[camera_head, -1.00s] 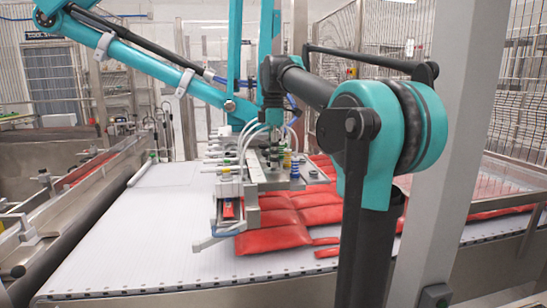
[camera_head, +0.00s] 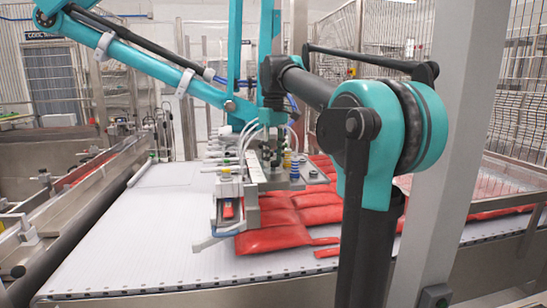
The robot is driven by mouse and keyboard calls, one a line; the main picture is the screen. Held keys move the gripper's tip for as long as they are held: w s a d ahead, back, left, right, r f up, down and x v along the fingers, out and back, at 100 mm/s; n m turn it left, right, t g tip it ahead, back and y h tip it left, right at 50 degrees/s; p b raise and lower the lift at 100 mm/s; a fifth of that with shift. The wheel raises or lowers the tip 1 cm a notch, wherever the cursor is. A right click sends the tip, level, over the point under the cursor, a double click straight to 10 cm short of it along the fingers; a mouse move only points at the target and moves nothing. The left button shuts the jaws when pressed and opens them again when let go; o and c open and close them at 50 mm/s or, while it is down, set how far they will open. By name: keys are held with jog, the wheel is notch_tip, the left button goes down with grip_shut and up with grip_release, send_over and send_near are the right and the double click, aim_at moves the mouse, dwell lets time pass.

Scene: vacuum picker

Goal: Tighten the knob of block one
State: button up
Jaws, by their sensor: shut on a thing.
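The dark end of my arm reaches from the right down to a cluster of small valve blocks and knobs (camera_head: 288,162) on the picker's head. My gripper (camera_head: 273,128) is small and partly lost among white hoses there. It looks shut at the top of the cluster, on what seems to be a knob. The fingertips and the knob itself are too small and covered to make out. I cannot tell which of the blocks is block one. A white bar (camera_head: 254,168) and a metal frame (camera_head: 228,208) stand just left of the cluster.
The picker's long teal arm (camera_head: 150,62) crosses the upper left. Several red packs (camera_head: 275,238) lie below and right of the head on the white conveyor belt (camera_head: 130,240). A grey post (camera_head: 455,150) and wire fencing (camera_head: 510,110) stand at right. The belt's left side is clear.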

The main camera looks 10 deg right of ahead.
aim_at(274, 162)
jog(key=m, duration=0.4)
jog(key=shift+m, duration=0.3)
jog(key=m, duration=0.4)
jog(key=shift+m, duration=0.3)
jog(key=o, duration=1.2)
jog(key=shift+c, duration=0.2)
notch_tip(274, 162, up, 12)
jog(key=shift+s, duration=0.1)
